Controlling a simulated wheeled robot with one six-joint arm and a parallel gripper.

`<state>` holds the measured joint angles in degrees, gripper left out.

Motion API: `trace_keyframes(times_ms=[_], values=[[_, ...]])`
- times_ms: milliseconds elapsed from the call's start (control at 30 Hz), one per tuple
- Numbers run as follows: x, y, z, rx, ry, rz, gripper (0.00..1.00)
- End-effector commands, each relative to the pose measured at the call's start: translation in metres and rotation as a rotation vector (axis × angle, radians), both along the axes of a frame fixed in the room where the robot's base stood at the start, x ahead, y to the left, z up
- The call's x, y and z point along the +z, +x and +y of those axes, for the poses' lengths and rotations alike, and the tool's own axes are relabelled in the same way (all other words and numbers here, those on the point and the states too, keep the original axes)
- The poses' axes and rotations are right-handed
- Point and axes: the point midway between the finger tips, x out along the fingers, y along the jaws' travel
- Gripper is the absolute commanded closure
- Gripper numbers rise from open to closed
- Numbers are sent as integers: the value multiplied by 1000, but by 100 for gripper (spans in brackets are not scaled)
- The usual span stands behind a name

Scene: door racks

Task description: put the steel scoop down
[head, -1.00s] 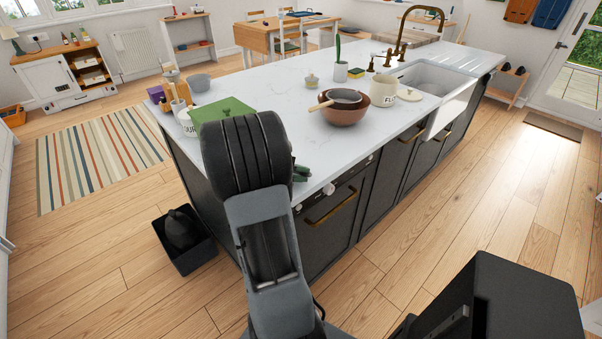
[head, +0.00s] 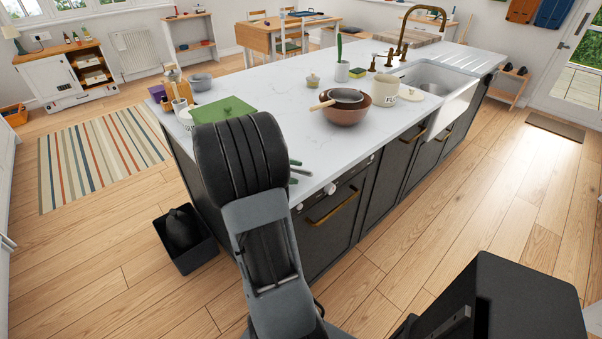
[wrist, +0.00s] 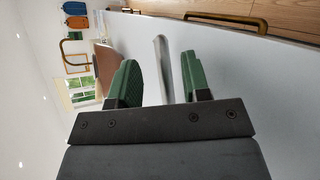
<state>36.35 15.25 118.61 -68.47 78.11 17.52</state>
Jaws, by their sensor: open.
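My gripper (wrist: 160,70) is open, with its two green fingers spread apart. In the wrist view a thin grey metal piece, which looks like part of the steel scoop (wrist: 163,65), lies between the fingers with a gap on each side. It appears to rest on the white worktop, though its contact is hard to judge. The rest of the scoop is hidden behind the gripper. In the head view my gripper (head: 296,171) shows beside my arm, low over the near edge of the island worktop (head: 270,90). I cannot make out the scoop there.
A green board (head: 222,108) lies left of my gripper, partly behind my arm. A brown bowl (head: 346,115) with a pan on it, a cream pot (head: 385,92) and the sink (head: 440,90) stand farther right.

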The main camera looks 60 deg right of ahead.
Motion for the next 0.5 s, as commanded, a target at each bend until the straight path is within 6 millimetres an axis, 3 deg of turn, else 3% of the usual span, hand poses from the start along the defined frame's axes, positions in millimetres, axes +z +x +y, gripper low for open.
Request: trace_keyframes(times_ms=[200,500], values=[[17,28,30,4,-1,-1,57],[32,51,55,2,-1,-1,57]])
